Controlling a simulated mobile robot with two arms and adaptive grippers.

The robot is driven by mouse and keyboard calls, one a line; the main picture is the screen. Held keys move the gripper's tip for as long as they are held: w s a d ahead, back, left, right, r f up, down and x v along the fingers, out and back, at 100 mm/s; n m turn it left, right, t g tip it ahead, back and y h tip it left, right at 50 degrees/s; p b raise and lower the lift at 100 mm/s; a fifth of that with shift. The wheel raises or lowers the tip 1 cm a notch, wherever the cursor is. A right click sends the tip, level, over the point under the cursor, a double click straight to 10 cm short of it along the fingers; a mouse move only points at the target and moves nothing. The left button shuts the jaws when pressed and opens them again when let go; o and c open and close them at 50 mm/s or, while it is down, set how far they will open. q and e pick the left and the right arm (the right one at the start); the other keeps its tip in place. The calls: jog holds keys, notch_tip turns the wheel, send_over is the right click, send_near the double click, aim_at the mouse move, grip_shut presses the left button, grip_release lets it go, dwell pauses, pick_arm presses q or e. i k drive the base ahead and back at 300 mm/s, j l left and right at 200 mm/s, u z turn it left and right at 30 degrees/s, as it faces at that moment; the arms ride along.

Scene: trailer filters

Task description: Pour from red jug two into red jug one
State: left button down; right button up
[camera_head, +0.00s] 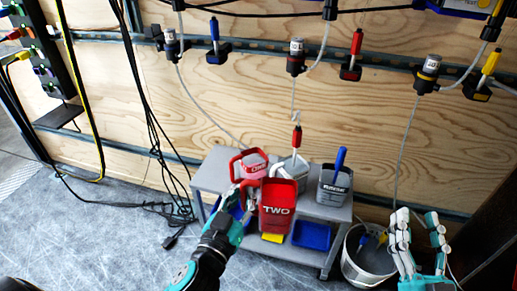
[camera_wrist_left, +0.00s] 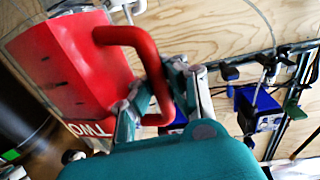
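Red jug two (camera_head: 278,203), labelled TWO, is upright in front of the cart's middle in the head view; I cannot tell whether its base is clear of the cart. My left gripper (camera_head: 246,190) is closed around its red handle, on the jug's left side. The left wrist view shows the jug (camera_wrist_left: 62,65) with the handle (camera_wrist_left: 145,50) between the fingers (camera_wrist_left: 155,100). Red jug one (camera_head: 252,165) stands on the cart's top behind and left of jug two, its handle to the left. My right gripper (camera_head: 418,232) is open and empty at the right.
The grey cart (camera_head: 208,178) also holds a grey container (camera_head: 291,168) with a red-tipped hose above it, and a blue-handled grey jug (camera_head: 334,186). Blue and yellow items are lower down. A white bucket (camera_head: 368,262) stands right of the cart. Hoses and cables hang along the wooden wall.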

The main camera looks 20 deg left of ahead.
aim_at(253, 157)
jog(key=k+j, duration=0.1)
jog(key=j, duration=0.25)
jog(key=k+j+z, duration=0.1)
jog(key=j, duration=0.3)
jog(key=k+j, duration=0.15)
jog(key=j, duration=0.2)
jog(key=k+j+z, duration=0.15)
jog(key=j, duration=0.2)
